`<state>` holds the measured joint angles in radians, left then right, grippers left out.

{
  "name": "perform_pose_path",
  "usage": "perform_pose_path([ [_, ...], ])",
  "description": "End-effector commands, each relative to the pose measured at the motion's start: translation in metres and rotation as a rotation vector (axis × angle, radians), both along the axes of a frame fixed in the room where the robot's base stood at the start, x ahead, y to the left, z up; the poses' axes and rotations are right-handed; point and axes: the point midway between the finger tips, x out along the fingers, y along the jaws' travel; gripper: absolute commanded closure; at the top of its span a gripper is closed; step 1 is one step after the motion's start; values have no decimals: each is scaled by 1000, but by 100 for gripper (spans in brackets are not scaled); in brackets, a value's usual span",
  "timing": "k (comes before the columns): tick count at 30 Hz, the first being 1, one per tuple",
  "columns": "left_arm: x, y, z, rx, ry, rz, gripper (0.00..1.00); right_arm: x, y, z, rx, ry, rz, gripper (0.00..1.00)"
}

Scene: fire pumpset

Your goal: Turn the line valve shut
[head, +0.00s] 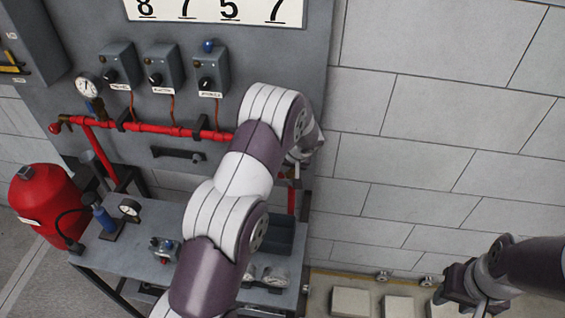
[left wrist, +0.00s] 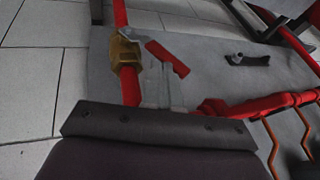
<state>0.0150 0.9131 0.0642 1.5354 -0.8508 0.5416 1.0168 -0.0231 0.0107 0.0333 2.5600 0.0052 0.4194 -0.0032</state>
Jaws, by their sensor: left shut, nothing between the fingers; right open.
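The line valve has a brass body (left wrist: 125,53) on a red pipe in the left wrist view. Its lever, with a red grip (left wrist: 168,58), points away from the pipe at a slant. My left gripper (left wrist: 160,88) is shut and empty, its fingers close beside the brass body and just below the red grip; I cannot tell whether they touch it. In the head view my left arm hides most of the valve, and the red pipe (head: 291,200) shows below my wrist. My right gripper (head: 455,292) is open and empty at the lower right, away from the panel.
A red horizontal pipe (head: 165,128) crosses the grey panel (head: 235,20), under several switch boxes (head: 163,68) and beside a gauge (head: 88,85). A grey bench (head: 140,235) and a red tank (head: 45,205) stand below.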

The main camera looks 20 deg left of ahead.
Motion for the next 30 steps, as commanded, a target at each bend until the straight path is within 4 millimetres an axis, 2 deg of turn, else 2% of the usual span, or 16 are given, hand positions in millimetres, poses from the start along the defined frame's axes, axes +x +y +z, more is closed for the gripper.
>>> perform_pose_path([
  [23, -2, 12, -3, -109, -30, 1, 100, 0, 0, -2, 0, 0, 0, 58],
  [30, -6, 24, -13, -119, -31, 1, 100, 0, 0, -22, 0, 0, 0, 58],
])
